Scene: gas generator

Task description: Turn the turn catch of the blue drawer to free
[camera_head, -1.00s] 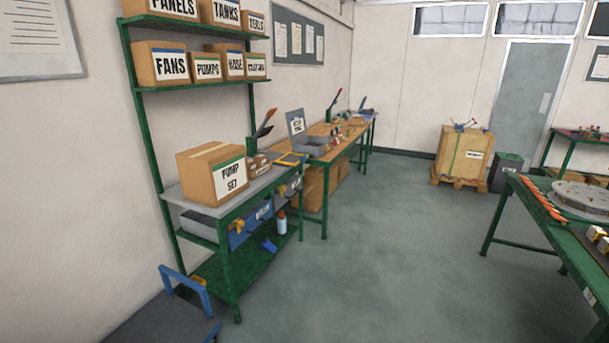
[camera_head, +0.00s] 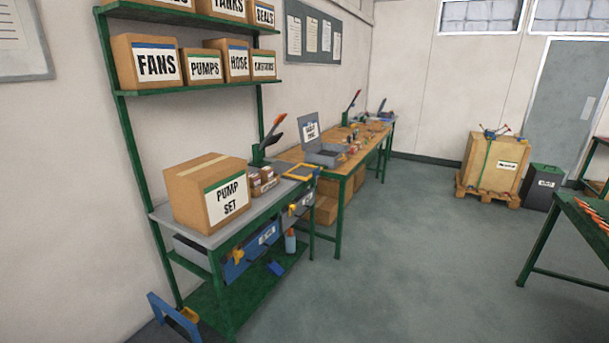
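The blue drawer (camera_head: 262,240) hangs under the grey top of a green-framed bench on the left, with a white label on its front. An orange-yellow catch (camera_head: 237,256) shows at the left part of the blue front. Another small orange-yellow piece (camera_head: 292,209) shows further right, by a greyer drawer front. At this distance I cannot tell how the catch is turned. Neither of my grippers is in view.
A PUMP SET box (camera_head: 208,192) stands on the bench top (camera_head: 180,222). A bottle (camera_head: 290,241) and blue scoop-like item (camera_head: 276,268) sit on the lower shelf. A blue-handled cart (camera_head: 172,318) stands at the near end. The floor (camera_head: 390,270) right of the bench is clear.

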